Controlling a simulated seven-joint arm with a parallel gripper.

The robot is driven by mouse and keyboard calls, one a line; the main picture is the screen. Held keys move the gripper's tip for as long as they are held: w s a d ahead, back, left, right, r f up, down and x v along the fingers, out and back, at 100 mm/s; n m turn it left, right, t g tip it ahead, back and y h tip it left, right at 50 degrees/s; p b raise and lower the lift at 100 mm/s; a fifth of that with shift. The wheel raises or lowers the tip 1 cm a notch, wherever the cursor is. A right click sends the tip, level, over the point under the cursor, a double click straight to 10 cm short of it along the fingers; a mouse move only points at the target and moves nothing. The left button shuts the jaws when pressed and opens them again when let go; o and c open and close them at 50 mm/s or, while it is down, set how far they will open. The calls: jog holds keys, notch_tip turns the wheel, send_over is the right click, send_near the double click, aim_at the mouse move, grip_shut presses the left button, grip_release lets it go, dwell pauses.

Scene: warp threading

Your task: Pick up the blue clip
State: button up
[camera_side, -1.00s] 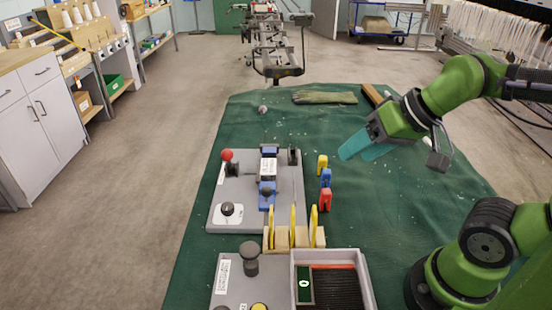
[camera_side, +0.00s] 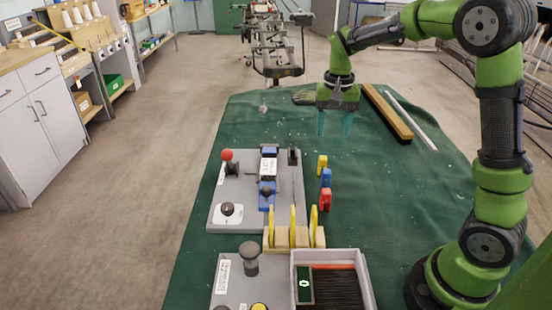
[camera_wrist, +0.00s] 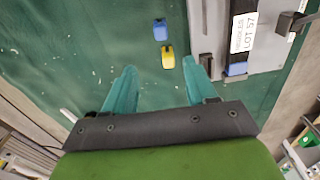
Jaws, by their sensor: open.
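The blue clip (camera_side: 326,178) stands on the green cloth, between the yellow clip (camera_side: 322,164) and the red clip (camera_side: 325,199), right of the grey fixture board. In the wrist view the blue clip (camera_wrist: 160,29) lies just beyond the yellow clip (camera_wrist: 168,58); the red clip is not seen there. My gripper (camera_side: 335,124) points down with teal fingers, above and behind the clips. It is open and empty. In the wrist view its fingers (camera_wrist: 160,88) are spread apart, with the yellow clip ahead of the gap near the right finger.
The grey board (camera_side: 230,190) with a red-knobbed lever (camera_side: 227,156) is left of the clips. Yellow upright pieces on a wooden block (camera_side: 293,238) and a grey tray (camera_side: 365,290) are in front. A wooden bar (camera_side: 388,112) lies back right. The cloth right of the clips is clear.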

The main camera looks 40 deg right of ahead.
aim_at(327, 171)
jog(key=f, duration=1)
jog(key=shift+s+a+f, duration=0.15)
jog(key=shift+s, duration=0.05)
jog(key=shift+w+a+f, duration=0.1)
jog(key=shift+f, duration=1.5)
jog(key=shift+a+f, duration=0.1)
jog(key=shift+f, duration=1.45)
jog(key=c, duration=1)
jog(key=shift+r, duration=0.1)
